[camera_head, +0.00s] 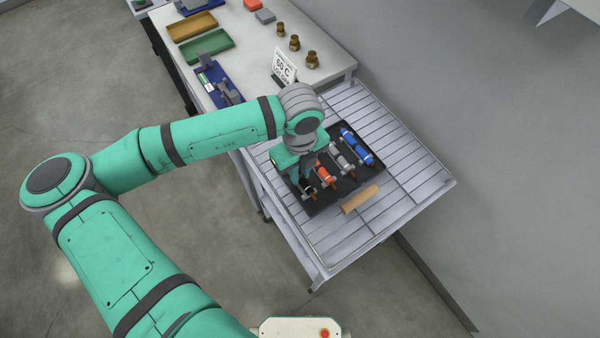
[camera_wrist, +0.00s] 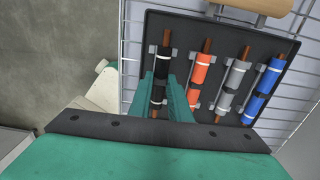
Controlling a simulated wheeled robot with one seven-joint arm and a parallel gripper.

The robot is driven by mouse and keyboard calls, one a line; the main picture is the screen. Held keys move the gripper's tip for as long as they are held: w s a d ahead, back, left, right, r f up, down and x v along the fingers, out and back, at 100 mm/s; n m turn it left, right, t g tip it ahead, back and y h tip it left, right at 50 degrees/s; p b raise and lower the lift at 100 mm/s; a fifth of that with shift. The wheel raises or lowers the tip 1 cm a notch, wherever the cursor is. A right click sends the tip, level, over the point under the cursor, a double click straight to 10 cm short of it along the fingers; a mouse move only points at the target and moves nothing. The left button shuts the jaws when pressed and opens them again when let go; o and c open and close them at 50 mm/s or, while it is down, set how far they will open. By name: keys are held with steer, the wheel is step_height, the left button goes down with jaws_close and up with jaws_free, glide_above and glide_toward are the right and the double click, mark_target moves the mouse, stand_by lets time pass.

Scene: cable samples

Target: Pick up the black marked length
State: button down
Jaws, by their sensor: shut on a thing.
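The black marked length (camera_wrist: 162,76) is a black cable piece with white bands and copper-coloured ends, at the left end of the row on a black tray (camera_wrist: 180,23). In the head view the black length (camera_head: 308,190) is partly hidden by my arm. My gripper (camera_wrist: 172,88) is shut on the black length, with one finger on each side of it. In the head view my gripper (camera_head: 303,175) is down at the tray. The length still lies in line with its grey holders; I cannot tell whether it is lifted.
Orange (camera_wrist: 203,73), grey (camera_wrist: 234,80) and blue (camera_wrist: 265,88) lengths lie close by on the right in grey holders. A wooden handle (camera_head: 360,198) is at the tray's edge. The tray rests on a wire rack (camera_head: 410,185). A sign (camera_head: 284,67) stands on the bench behind.

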step_height(320, 180, up, 2)
steer(key=shift+d+r, duration=0.1)
steer(key=shift+r, duration=0.15)
steer(key=s+d+r, duration=0.1)
steer(key=s+r, duration=0.1)
steer(key=r, duration=0.1)
steer(key=s+d+r, duration=0.1)
steer(key=r, duration=0.1)
steer(key=shift+s+d, duration=0.3)
steer(key=s+d+r, duration=0.4)
steer(key=s+d, duration=0.2)
steer(key=s, duration=0.1)
steer(key=shift+s+r, duration=0.2)
steer(key=shift+r, duration=0.2)
